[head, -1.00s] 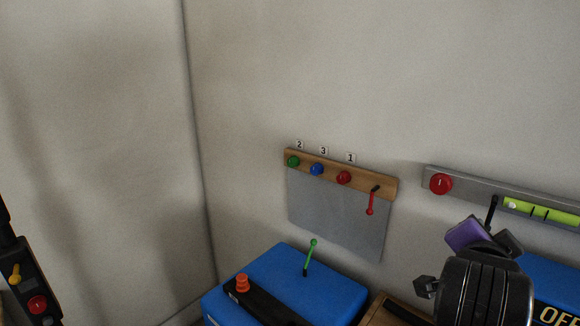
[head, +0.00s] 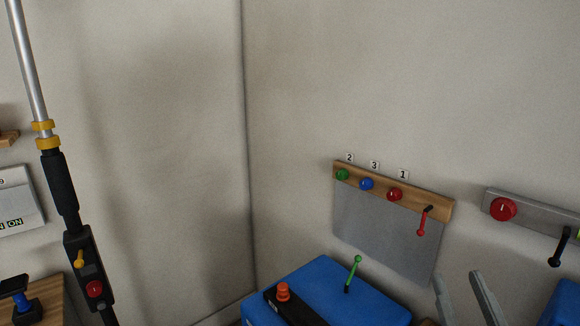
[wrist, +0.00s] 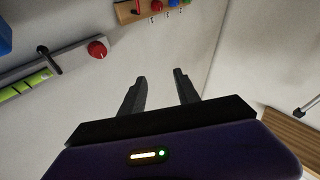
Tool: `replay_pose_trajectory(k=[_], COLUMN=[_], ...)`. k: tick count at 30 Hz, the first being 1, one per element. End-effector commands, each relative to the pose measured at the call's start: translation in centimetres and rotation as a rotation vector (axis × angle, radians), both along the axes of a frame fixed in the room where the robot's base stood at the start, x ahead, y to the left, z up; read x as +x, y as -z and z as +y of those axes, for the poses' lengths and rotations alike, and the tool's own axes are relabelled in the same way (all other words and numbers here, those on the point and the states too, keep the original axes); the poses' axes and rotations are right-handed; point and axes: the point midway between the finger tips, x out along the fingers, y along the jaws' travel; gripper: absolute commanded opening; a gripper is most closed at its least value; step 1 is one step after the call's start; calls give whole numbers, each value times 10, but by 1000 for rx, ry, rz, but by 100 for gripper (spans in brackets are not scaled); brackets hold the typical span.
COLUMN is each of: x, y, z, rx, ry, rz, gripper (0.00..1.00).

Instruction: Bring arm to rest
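My gripper (wrist: 160,82) is open and empty in the wrist view, its two dark fingers apart with bare wall beyond them. In the head view the gripper's fingers (head: 463,290) show at the lower right, in front of the wall and right of the blue box. The rest of my arm is out of the head view.
A wall board (head: 394,195) holds green, blue and red buttons and a red lever. A blue box (head: 335,292) with a green lever stands below. A grey panel (head: 530,208) is at right. A pole (head: 62,190) stands at left.

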Motion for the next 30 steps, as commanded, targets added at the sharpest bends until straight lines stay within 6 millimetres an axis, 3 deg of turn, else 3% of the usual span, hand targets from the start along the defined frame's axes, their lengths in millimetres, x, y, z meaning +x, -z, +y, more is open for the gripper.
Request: replay_pose_trajectory(k=[3,12,24,30], x=[-30,-117,-248,-295], y=[36,107,180,207], z=[16,41,50,52], rx=[-43,-35,145,202], ry=[-71,-191,-186,-144], rz=[39,141,395,534], gripper=[38,38,38,38])
